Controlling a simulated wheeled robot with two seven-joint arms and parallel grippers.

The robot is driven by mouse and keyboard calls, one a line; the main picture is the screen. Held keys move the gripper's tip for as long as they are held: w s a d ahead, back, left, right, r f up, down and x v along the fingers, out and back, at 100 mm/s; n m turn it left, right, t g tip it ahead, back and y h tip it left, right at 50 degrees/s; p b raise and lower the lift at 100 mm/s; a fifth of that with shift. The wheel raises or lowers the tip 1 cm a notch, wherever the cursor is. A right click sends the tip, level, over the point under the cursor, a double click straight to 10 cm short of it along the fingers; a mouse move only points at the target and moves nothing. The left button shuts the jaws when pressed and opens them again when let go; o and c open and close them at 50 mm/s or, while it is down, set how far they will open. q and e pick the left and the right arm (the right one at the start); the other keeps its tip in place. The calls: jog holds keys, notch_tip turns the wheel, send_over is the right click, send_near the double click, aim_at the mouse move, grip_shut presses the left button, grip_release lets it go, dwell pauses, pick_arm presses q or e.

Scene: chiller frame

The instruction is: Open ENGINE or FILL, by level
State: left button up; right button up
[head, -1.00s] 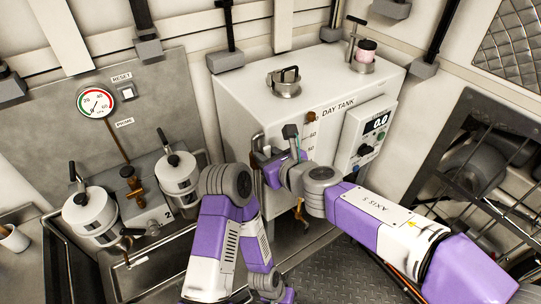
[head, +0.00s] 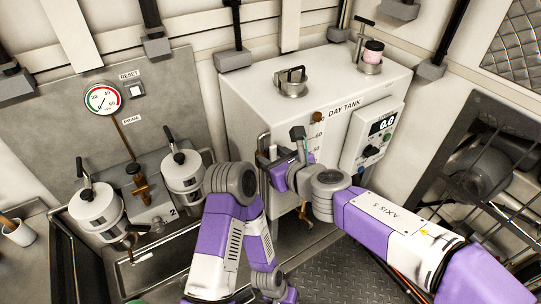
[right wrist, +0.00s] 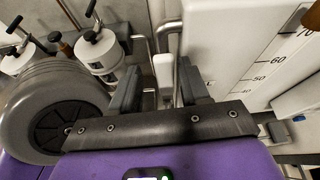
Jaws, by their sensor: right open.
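The white day tank (head: 250,105) stands in the middle, with a level scale on its front. Marks from 40 to 70 show in the right wrist view (right wrist: 262,75); I cannot read the level. My right gripper (head: 282,158) is open at the tank's left front edge, beside a bent metal pipe (head: 262,142). In the right wrist view, a pale upright block (right wrist: 165,98) shows between the fingers (right wrist: 157,88), apart from both. A label ending in "L" is partly hidden by the right finger. A brass fitting (head: 304,214) shows low on the tank. I see no readable ENGINE or FILL label.
A control box (head: 373,135) on the tank reads 0.0. Left are a round dial (head: 103,99), a reset button (head: 137,91) and two white canisters (head: 97,212) (head: 183,178). My purple arm links crowd the front. A barred frame (head: 490,170) stands right.

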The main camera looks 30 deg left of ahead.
jog(key=p+v, duration=0.1)
jog(key=v, duration=0.5)
jog(key=shift+s+d, duration=0.15)
jog(key=shift+d, duration=0.05)
jog(key=d+f+m+g+h+p, duration=0.1)
jog(key=d+f+m+h, duration=0.1)
jog(key=d+f+m, duration=0.65)
jog(key=d+f+m+g+h+p, duration=0.1)
jog(key=d+f+m+g, duration=0.15)
jog(key=f+m, duration=1.05)
jog(key=d+f+m+h+p, duration=0.1)
jog(key=d+f+m+h, duration=0.1)
jog(key=d+f+m, duration=0.65)
jog(key=s+d+f+m+g, duration=0.1)
jog(key=s+d+f+m, duration=0.2)
jog(key=m, duration=0.4)
jog(key=s+d+f+m+g+h+p, duration=0.1)
jog(key=s+d+f+m, duration=0.2)
jog(key=s+f+m, duration=0.2)
jog(key=s+d+f+m+g+h, duration=0.1)
jog(key=s+d+f+m, duration=0.2)
jog(key=f+m, duration=0.3)
jog(key=s+m, duration=0.1)
jog(key=m, duration=0.2)
jog(key=shift+m, duration=0.3)
